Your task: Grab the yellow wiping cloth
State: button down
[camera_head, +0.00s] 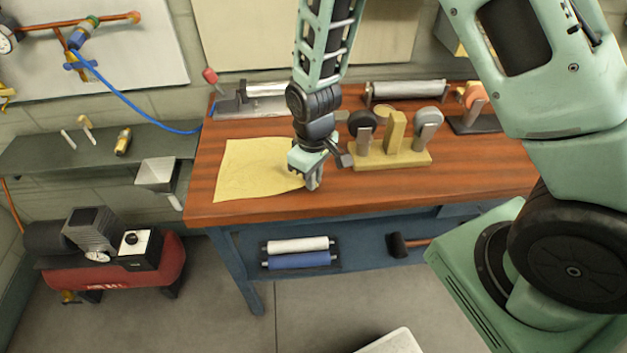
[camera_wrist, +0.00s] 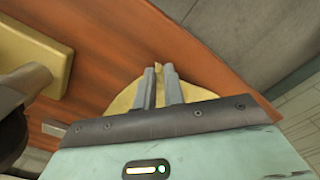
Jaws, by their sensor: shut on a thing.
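The yellow wiping cloth (camera_head: 250,168) lies spread flat on the left part of the wooden workbench (camera_head: 450,172). My gripper (camera_head: 313,184) points down at the cloth's right edge. In the wrist view the two fingers of my gripper (camera_wrist: 160,72) are close together, with a bit of the cloth (camera_wrist: 122,100) pinched between their tips. The cloth also shows on both sides of the fingers. Most of the cloth is hidden behind the gripper body in the wrist view.
A wooden stand with round-headed tools (camera_head: 395,155) stands just right of my gripper. A metal roller (camera_head: 408,89) lies at the back. White and blue rolls (camera_head: 298,245) hang below the bench top. A red compressor (camera_head: 115,262) stands on the floor at left.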

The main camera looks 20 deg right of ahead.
notch_tip(320, 180, up, 11)
jog(key=p, duration=0.7)
jog(key=shift+f, duration=0.2)
notch_tip(320, 180, up, 27)
jog(key=p, duration=1.4)
jog(key=shift+p, duration=0.4)
